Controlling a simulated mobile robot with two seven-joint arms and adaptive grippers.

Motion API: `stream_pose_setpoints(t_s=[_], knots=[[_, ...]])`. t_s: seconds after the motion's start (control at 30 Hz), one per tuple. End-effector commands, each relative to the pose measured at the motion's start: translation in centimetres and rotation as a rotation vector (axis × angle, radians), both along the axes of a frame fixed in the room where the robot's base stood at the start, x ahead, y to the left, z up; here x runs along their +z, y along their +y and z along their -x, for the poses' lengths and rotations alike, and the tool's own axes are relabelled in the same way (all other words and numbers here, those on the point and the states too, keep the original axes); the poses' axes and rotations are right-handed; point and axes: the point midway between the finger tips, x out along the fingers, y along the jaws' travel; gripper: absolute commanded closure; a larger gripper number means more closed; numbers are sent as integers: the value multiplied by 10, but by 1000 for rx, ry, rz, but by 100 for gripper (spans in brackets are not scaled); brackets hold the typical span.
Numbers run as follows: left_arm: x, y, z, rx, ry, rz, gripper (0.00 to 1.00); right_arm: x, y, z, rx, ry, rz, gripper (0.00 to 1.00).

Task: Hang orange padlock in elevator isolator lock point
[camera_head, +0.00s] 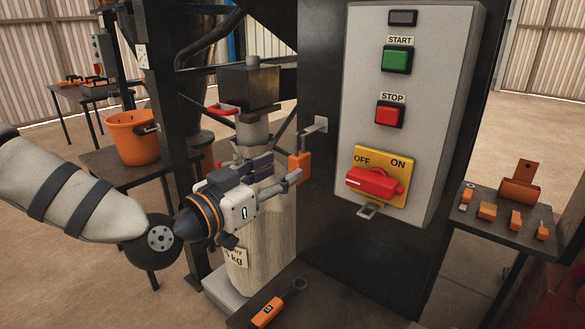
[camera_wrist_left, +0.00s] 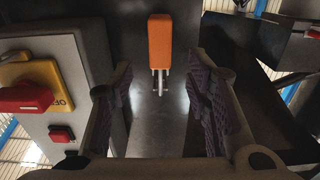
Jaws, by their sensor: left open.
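The orange padlock (camera_head: 300,166) hangs from a small metal bracket (camera_head: 316,127) on the dark column, left of the grey control box. My left gripper (camera_head: 281,171) is open and empty, pointing at the padlock from the left. In the left wrist view, which is upside down, the padlock (camera_wrist_left: 160,42) lies ahead, roughly midway between the open fingers, with its shackle towards the picture's bottom. The isolator's red handle (camera_head: 375,181) sits on a yellow plate marked OFF and ON. Its metal lock point (camera_head: 367,211) sticks out below and looks empty. My right gripper is not in view.
The control box (camera_head: 425,110) carries START and STOP buttons. A spanner-like orange-handled tool (camera_head: 267,311) lies in front. A side table (camera_head: 513,233) holds several orange items. An orange bucket (camera_head: 132,137) stands at left.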

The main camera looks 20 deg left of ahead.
Motion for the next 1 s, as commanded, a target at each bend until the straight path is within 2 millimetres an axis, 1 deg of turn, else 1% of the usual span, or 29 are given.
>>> stream_pose_setpoints(t_s=[0.03, 0.1, 0.2, 0.3, 0.43, 0.63, 0.67, 0.7, 0.77, 0.8, 0.83, 0.87, 0.93, 0.97, 1.0], knots=[[-8, -4, -13, -1, 10, -2, 56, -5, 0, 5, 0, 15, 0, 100], [-7, -10, -27, 0, 8, -2, 56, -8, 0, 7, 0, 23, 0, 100], [-5, -17, -45, -1, 7, -1, 56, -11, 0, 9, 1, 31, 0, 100], [-4, -21, -57, 0, 6, 0, 56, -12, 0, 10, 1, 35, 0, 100], [-2, -23, -63, 0, 6, 1, 56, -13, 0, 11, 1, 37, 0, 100], [-1, -23, -63, -1, 5, 1, 56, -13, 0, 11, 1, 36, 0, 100], [-1, -23, -63, -1, 5, 1, 58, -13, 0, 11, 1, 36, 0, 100], [-1, -23, -63, -1, 5, 1, 67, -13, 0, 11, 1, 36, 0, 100], [-1, -23, -63, -1, 5, 1, 81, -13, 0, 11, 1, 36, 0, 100], [-1, -23, -63, -1, 5, 1, 90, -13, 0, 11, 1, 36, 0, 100], [-1, -23, -63, -1, 5, 1, 97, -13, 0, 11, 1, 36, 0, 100], [-1, -23, -63, -1, 5, 1, 100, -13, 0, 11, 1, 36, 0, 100], [-1, -23, -63, -1, 5, 1, 100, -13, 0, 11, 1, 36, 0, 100], [-1, -23, -63, -1, 5, 1, 82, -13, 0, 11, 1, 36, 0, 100], [-1, -23, -63, -1, 5, 1, 91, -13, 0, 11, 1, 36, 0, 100]])
